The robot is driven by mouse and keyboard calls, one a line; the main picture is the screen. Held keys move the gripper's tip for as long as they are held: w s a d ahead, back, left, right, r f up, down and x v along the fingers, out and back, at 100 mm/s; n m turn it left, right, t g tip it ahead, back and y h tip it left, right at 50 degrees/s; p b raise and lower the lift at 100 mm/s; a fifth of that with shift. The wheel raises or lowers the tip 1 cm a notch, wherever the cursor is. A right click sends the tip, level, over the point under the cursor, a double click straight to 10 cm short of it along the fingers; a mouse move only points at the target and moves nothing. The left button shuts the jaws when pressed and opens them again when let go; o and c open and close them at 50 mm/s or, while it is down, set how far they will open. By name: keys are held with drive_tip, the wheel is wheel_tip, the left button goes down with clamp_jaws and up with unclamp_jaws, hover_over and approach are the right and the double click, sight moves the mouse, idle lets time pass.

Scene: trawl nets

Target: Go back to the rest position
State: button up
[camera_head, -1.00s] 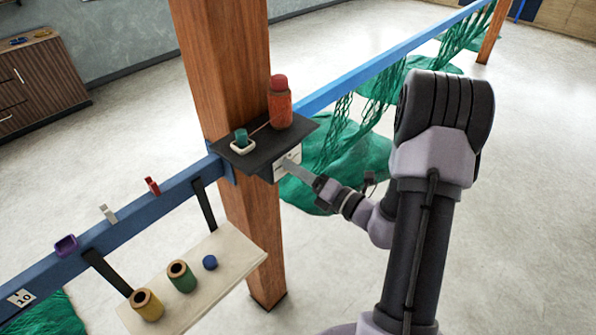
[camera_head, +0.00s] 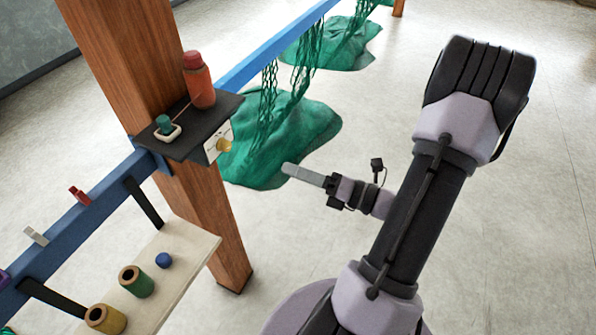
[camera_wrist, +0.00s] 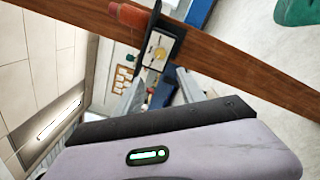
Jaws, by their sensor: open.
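My gripper (camera_head: 290,170) is in the air right of the wooden post in the head view, clear of the dark shelf. Only one finger is distinct there. In the wrist view my gripper (camera_wrist: 161,78) has two fingers apart with nothing held between them. The white-faced box (camera_head: 213,147) under the shelf's front edge bears a round yellow piece (camera_head: 224,145). In the wrist view this box (camera_wrist: 153,40) lies ahead, beyond the fingertips.
A red bottle (camera_head: 200,82) and a small green item (camera_head: 164,125) stand on the dark shelf (camera_head: 203,124). Green netting (camera_head: 290,135) hangs from the blue rail (camera_head: 270,53) behind my gripper. A pale lower shelf (camera_head: 185,247) holds spools. Floor at right is clear.

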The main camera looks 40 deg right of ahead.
idle(0.3)
drive_tip(key=s+a+f+m+g+h+b, duration=0.1)
drive_tip(key=s+a+f+m+g+b, duration=0.1)
drive_tip(key=a+m+b, duration=0.4)
drive_tip(key=s+a+f+m+g+h+b, duration=0.2)
drive_tip(key=a+m+g+b, duration=0.3)
drive_tip(key=a+m, duration=0.5)
drive_tip(key=s+a+f+m+g+h+b, duration=0.1)
drive_tip(key=a+f+m+g+b, duration=0.3)
drive_tip(key=m, duration=1.3)
drive_tip(key=s+a+b, duration=0.1)
drive_tip(key=a+b, duration=0.3)
drive_tip(key=shift+s+f+h, duration=0.3)
drive_tip(key=shift+s, duration=0.05)
